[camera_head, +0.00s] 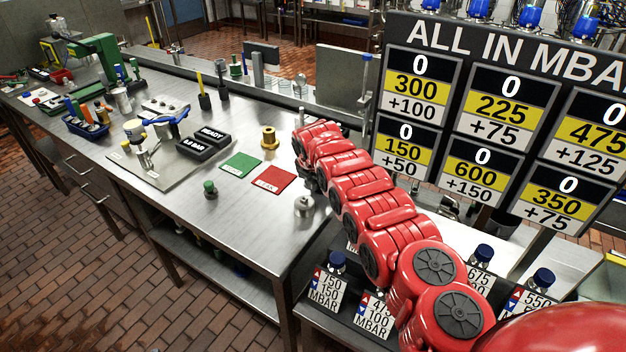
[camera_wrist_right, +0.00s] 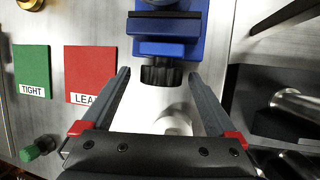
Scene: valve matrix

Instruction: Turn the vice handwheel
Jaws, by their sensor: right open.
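The blue vice (camera_wrist_right: 168,30) is at the top of the right wrist view. Its black ribbed handwheel (camera_wrist_right: 160,74) faces my right gripper (camera_wrist_right: 159,80). The gripper is open, with one finger on each side of the handwheel and the fingertips about level with it. A gap shows on both sides, and I cannot tell whether either finger touches it. In the head view my red right arm reaches over the table's right end and hides the vice. My left gripper is not in view.
A green TIGHT plate (camera_head: 240,165) and a red LEAK plate (camera_head: 273,180) lie left of the arm. A silver cylinder (camera_head: 304,207) stands near the table's front edge. A brass part (camera_head: 269,138) stands behind. A large number board (camera_head: 480,120) rises at right.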

